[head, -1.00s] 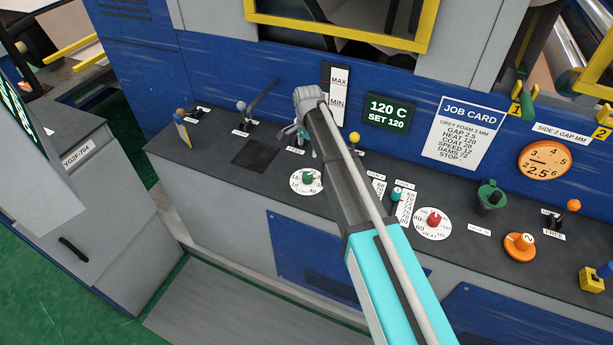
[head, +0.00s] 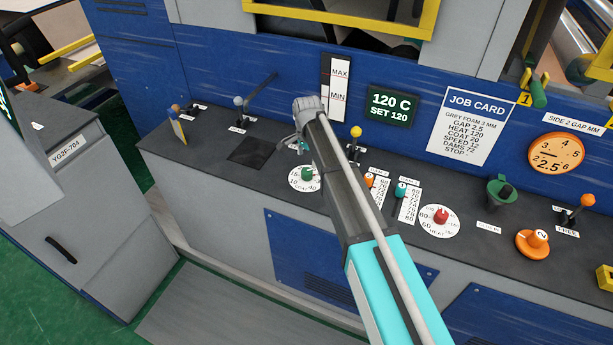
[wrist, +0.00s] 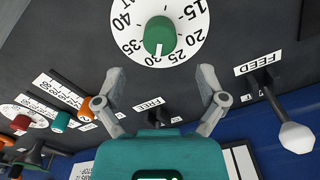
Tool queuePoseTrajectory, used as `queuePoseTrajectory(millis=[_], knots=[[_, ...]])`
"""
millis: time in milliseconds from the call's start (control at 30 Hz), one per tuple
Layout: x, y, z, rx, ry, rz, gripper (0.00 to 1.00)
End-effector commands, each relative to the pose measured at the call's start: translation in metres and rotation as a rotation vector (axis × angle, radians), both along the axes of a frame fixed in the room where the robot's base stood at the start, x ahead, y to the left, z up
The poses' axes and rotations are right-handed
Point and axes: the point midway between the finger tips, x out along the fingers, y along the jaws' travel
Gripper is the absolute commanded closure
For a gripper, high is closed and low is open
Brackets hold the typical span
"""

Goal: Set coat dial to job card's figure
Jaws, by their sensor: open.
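The green-knobbed dial (head: 306,176) sits on the dark console top, with a white scale face. In the wrist view its green knob (wrist: 160,34) has a white pointer mark toward the 25–30 stretch of the scale, which runs from 15 to 40. I cannot read a name on this dial. The job card (head: 472,125) on the blue wall lists COAT, and its figure looks like 20. My gripper (wrist: 165,82) is open and empty, its two fingers spread short of the dial, not touching it. In the head view my gripper (head: 299,143) is partly hidden by my arm.
A FEED lever (wrist: 285,115) with a white knob stands close beside my gripper. A yellow-knobbed lever (head: 355,140), orange and teal sliders (head: 401,189) and a red-knobbed dial (head: 440,216) lie to the right. A dark flat panel (head: 253,151) lies left of the dial.

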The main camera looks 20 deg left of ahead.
Motion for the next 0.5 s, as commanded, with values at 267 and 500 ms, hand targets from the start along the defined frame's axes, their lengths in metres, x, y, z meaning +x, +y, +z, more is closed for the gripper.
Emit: queuePoseTrajectory(millis=[267, 500], knots=[[0.0, 0.0, -0.026, 0.0, 0.0, 0.001, 0.1], [0.0, 0.001, -0.045, 0.0, 0.0, 0.001, 0.1]])
